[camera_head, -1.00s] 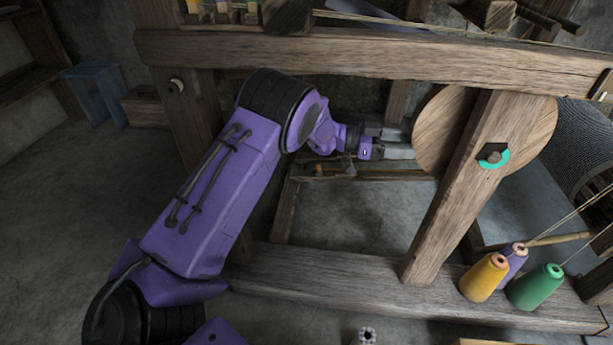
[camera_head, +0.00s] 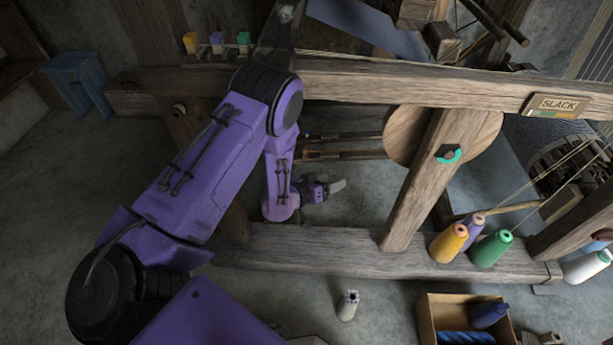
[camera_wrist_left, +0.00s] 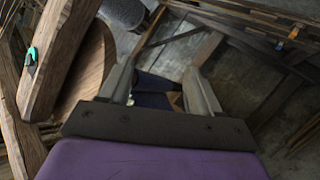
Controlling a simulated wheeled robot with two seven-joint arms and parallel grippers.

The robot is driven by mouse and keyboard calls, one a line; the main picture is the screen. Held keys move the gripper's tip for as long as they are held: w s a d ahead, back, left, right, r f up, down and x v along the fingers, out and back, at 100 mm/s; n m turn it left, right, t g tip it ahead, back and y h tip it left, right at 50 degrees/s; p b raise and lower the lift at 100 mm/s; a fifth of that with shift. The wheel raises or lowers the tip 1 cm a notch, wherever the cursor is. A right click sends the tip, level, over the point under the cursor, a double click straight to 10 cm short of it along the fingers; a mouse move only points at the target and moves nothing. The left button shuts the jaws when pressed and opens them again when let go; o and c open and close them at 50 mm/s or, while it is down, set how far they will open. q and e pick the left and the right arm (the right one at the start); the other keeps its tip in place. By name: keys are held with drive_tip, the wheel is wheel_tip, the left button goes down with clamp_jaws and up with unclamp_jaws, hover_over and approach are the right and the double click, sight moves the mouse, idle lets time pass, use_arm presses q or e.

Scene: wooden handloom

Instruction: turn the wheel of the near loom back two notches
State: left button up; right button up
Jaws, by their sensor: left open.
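The near loom's wheel (camera_head: 403,132) is a round wooden disc partly hidden behind a slanting wooden post (camera_head: 427,185). A teal arc with a dark hub (camera_head: 448,155) shows on the post's face. My left gripper (camera_head: 340,186) is below and left of the wheel, apart from it, above the lower beam. In the left wrist view the gripper (camera_wrist_left: 162,75) is open, with nothing clearly between its fingers. The wheel (camera_wrist_left: 92,70) and the post (camera_wrist_left: 52,58) show at the left there. My right gripper is not in view.
A sign reading SLACK (camera_head: 558,106) is on the upper beam (camera_head: 350,85). Yellow (camera_head: 449,243), purple and green (camera_head: 491,249) cones stand on the lower beam (camera_head: 310,252). A pale spool (camera_head: 348,304) and an open box (camera_head: 430,320) are in front.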

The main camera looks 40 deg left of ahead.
use_arm(q)
drive_tip(key=s+a+f+n+g+y+p, duration=0.1)
drive_tip(key=s+f+n+g+y+p, duration=0.1)
drive_tip(key=s, duration=0.7)
drive_tip(key=shift+s+n+g+y+p, duration=0.35)
drive_tip(key=shift+g+y+p, duration=0.25)
drive_tip(key=shift+p, duration=0.35)
